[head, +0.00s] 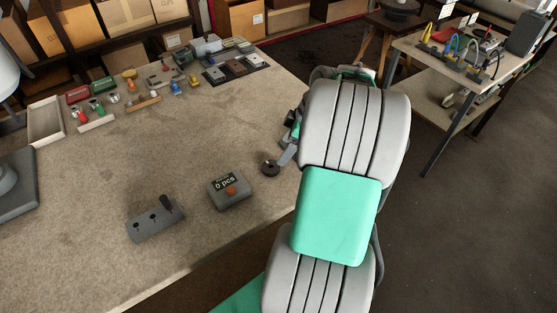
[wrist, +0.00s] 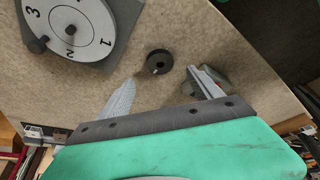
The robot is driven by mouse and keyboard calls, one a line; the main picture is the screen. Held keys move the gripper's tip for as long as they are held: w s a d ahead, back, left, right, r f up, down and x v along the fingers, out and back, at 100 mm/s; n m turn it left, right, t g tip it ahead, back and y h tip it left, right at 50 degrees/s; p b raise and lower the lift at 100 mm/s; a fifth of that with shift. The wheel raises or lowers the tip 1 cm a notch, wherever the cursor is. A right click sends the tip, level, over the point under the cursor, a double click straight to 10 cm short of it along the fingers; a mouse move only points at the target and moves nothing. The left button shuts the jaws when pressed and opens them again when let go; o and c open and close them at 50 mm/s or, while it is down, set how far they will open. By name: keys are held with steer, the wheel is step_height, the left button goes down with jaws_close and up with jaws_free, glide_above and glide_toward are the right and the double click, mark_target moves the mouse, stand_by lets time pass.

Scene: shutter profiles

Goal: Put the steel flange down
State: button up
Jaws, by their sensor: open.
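The steel flange appears as a small dark round piece with a centre hub. In the head view the flange (head: 270,168) appears to rest on the table near its right edge. In the wrist view the flange (wrist: 158,62) lies just beyond the gap between my fingers, apparently apart from both. My gripper (head: 287,152) is beside it in the head view, mostly hidden behind my arm. In the wrist view my gripper (wrist: 162,88) is open, with its fingers spread and nothing between them.
A grey counter box (head: 229,192) reading "0 pcs" and a grey control panel (head: 155,222) stand on the table (head: 130,175). A numbered dial (wrist: 72,27) is near the fingers in the wrist view. Small parts crowd the table's back; its middle is clear.

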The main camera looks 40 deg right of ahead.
steer(key=w+a+r+m+h, duration=0.1)
steer(key=a+r+m, duration=0.15)
steer(key=a, duration=0.45)
steer(key=a+r+m, duration=0.1)
steer(key=a+r, duration=0.3)
steer(key=a, duration=0.2)
steer(key=s+a+m+h, duration=0.1)
steer(key=s+a+m, duration=0.1)
steer(key=a, duration=0.3)
steer(key=s+a+r+m+h, duration=0.1)
steer(key=s+a+m, duration=0.1)
steer(key=s+a, duration=0.2)
steer(key=shift+s+a+m+t, duration=0.3)
steer(key=shift+s+a+m, duration=0.1)
steer(key=shift+a, duration=0.65)
